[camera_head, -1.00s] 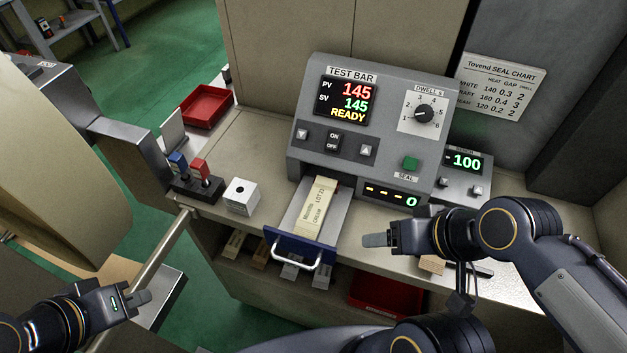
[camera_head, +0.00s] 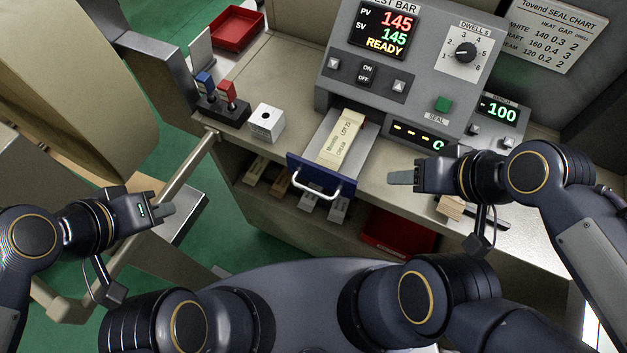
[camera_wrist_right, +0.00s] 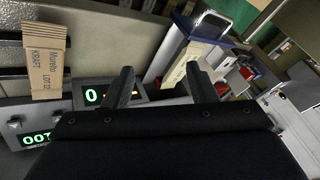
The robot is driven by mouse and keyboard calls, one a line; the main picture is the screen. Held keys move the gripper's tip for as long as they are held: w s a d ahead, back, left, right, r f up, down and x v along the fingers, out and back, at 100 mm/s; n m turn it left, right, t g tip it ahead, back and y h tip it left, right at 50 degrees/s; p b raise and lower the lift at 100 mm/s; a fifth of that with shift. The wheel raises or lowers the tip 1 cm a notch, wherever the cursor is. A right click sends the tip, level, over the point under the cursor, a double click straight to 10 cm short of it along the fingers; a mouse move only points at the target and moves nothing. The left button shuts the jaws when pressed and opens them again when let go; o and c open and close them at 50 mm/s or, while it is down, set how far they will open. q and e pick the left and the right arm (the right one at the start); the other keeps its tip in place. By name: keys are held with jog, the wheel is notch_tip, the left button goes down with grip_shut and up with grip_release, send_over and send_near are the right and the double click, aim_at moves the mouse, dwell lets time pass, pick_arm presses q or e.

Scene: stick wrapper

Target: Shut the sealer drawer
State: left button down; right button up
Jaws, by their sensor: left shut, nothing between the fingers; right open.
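The sealer (camera_head: 400,65) is a grey bench unit whose display reads 145, 145 and READY. Its drawer (camera_head: 322,178) is pulled out toward me, with a dark blue front and a white bar handle (camera_head: 318,192). A cream wrapper (camera_head: 343,137) lies in the drawer. My right gripper (camera_head: 402,178) is open and empty, to the right of the drawer and apart from it. In the right wrist view its two fingers (camera_wrist_right: 158,88) stand apart, with the drawer front (camera_wrist_right: 207,32) beyond them. My left gripper (camera_head: 160,211) is shut and empty, well left of the drawer.
A small scale (camera_head: 500,115) reads 100 at right. Wrapper stacks and a red bin (camera_head: 398,236) lie below the bench top.

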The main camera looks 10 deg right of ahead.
jog(key=a+f+n+g+b, duration=0.1)
jog(key=a+n, duration=0.1)
jog(key=n, duration=0.2)
jog(key=a+f+n+g+h+b, duration=0.1)
jog(key=a+n+g, duration=0.1)
jog(key=n, duration=0.2)
jog(key=a+f+n+g+h+b, duration=0.1)
jog(key=a+n, duration=0.1)
jog(key=n, duration=0.1)
jog(key=shift+a+n+g, duration=0.35)
jog(key=shift+n+g, duration=0.05)
jog(key=c, duration=0.9)
jog(key=a+n+h, duration=0.1)
jog(key=n, duration=0.1)
jog(key=a+n+h+b, duration=0.1)
jog(key=a+n, duration=0.1)
jog(key=a+n+h+b, duration=0.1)
jog(key=a+n, duration=0.1)
jog(key=n, duration=0.1)
jog(key=shift+s+a+f+h, duration=0.1)
jog(key=shift+s+f+h, duration=0.2)
jog(key=shift+h, duration=0.1)
grip_shut()
jog(key=s+a+n+t+h+b, duration=0.35)
jog(key=s+a+n+t, duration=0.4)
jog(key=a+n, duration=0.5)
jog(key=w+d+f, duration=0.6)
jog(key=w, duration=0.4)
jog(key=shift+w+d, duration=0.15)
